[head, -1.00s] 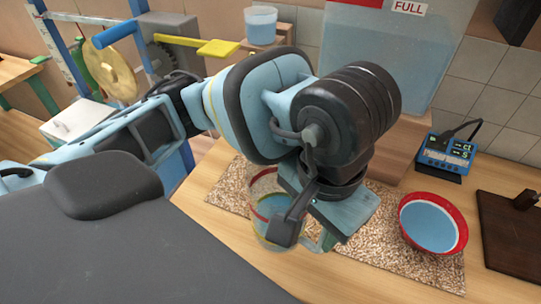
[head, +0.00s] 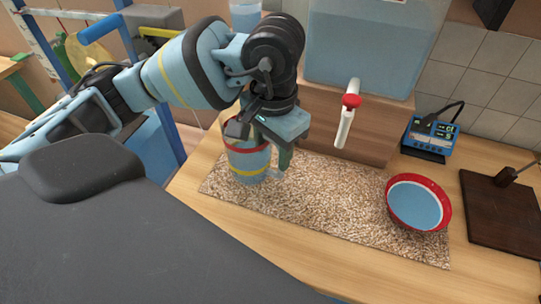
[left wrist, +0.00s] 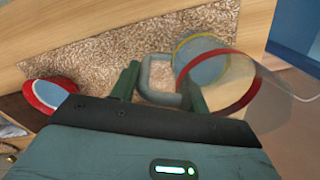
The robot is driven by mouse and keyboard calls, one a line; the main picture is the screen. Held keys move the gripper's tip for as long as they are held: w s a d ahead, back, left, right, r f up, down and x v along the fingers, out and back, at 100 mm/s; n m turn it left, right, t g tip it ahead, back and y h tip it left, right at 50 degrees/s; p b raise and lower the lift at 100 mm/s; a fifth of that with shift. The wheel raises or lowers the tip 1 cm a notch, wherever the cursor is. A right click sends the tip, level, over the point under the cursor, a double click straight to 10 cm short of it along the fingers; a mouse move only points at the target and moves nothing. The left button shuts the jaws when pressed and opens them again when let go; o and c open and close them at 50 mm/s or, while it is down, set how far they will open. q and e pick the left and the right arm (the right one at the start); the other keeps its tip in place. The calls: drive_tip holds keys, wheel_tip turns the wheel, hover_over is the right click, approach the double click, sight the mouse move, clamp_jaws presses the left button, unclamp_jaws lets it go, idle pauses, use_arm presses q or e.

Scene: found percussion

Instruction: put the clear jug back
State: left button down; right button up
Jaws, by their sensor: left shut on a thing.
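The clear jug (head: 247,163) has a red band near its top, a yellow band lower down, and blue-looking contents. It is upright over the far left end of the speckled mat (head: 310,205); I cannot tell whether its base touches the mat. My left gripper (head: 279,165) is shut on the jug's handle, on the jug's right side. In the left wrist view the handle (left wrist: 152,75) sits between the green fingers, and the jug (left wrist: 215,75) shows its red rim and yellow band. My arm hides part of the jug's top in the head view. My right gripper is out of view.
A red bowl (head: 420,227) with blue contents stands at the mat's right end. A large tank (head: 360,50) with a red-topped tap (head: 346,112) stands behind the mat. A blue meter (head: 430,138) and a dark board (head: 500,215) are at right. The mat's middle is clear.

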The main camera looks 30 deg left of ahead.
sight(271, 171)
use_arm(q)
drive_tip(key=shift+w+a+f, duration=0.1)
drive_tip(key=shift+w+a, duration=0.1)
drive_tip(key=shift+a, duration=0.2)
drive_tip(key=shift+f+p, duration=0.3)
drive_tip(key=shift+f, duration=1.35)
drive_tip(key=shift+f, duration=0.15)
drive_tip(key=c, duration=0.7)
unclamp_jaws()
drive_tip(key=shift+d+r, duration=0.1)
drive_tip(key=shift+r, duration=3.8)
